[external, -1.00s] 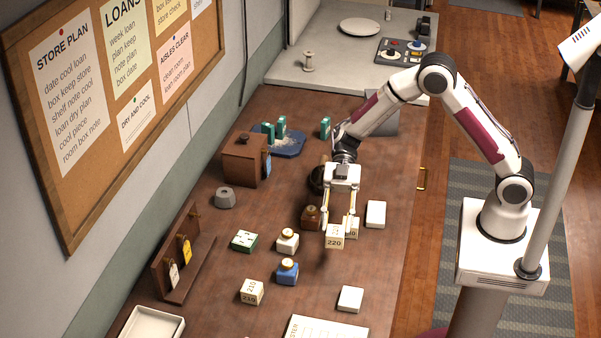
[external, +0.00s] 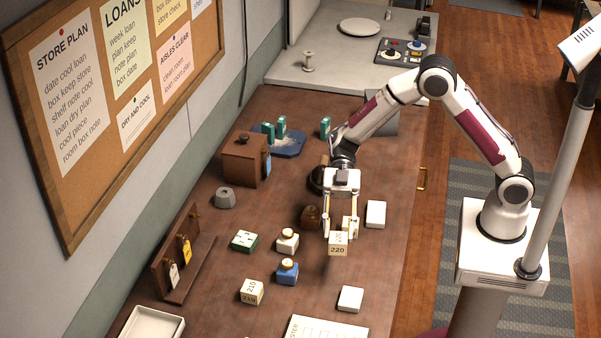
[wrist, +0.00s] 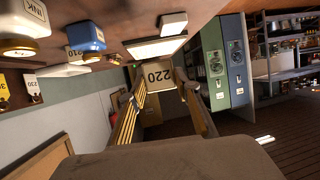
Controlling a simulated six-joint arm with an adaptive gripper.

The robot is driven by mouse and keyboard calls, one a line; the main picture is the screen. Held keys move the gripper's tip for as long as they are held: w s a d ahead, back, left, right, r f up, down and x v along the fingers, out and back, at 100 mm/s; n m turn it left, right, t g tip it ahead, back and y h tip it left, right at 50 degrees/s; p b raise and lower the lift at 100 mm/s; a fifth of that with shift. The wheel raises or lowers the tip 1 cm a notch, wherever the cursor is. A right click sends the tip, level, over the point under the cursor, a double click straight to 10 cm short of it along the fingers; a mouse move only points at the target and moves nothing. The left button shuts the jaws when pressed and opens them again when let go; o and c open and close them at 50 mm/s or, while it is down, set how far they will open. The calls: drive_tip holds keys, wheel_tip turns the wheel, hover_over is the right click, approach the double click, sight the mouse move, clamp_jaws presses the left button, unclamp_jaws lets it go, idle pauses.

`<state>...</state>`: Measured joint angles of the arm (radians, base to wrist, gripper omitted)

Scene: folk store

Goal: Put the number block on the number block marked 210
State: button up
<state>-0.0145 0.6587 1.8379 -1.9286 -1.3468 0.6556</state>
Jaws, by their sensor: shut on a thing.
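The number block marked 220 (external: 338,245) is cream-coloured and held between the fingertips of my gripper (external: 340,232), which is shut on it. A dark shadow lies on the counter below it, so the block appears raised. In the wrist view the 220 block (wrist: 160,76) shows between the two fingers. The number block marked 210 (external: 251,292) sits on the counter, lower left of my gripper, with its top face clear. Another cream block (external: 348,221) is partly hidden behind my gripper; I cannot read it.
A blue ink bottle (external: 287,271) and a white one (external: 288,240) stand between my gripper and the 210 block. A key rack (external: 181,255) stands at left.

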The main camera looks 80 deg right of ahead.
drive_tip(key=w+a, duration=0.2)
drive_tip(key=a, duration=0.4)
wheel_tip(320, 180, up, 5)
drive_tip(key=m+t, duration=0.6)
drive_tip(key=t, duration=0.1)
hover_over(252, 292)
drive_tip(key=s+d, duration=0.1)
drive_tip(key=d, duration=0.4)
drive_tip(key=shift+w+m+t+h, duration=0.2)
drive_tip(key=shift+m+t+h, duration=0.1)
drive_tip(key=shift+t+h, duration=0.1)
drive_tip(key=shift+f, duration=0.1)
wheel_tip(252, 292, down, 6)
drive_tip(key=shift+f, duration=1.9)
drive_tip(key=shift+f, duration=0.1)
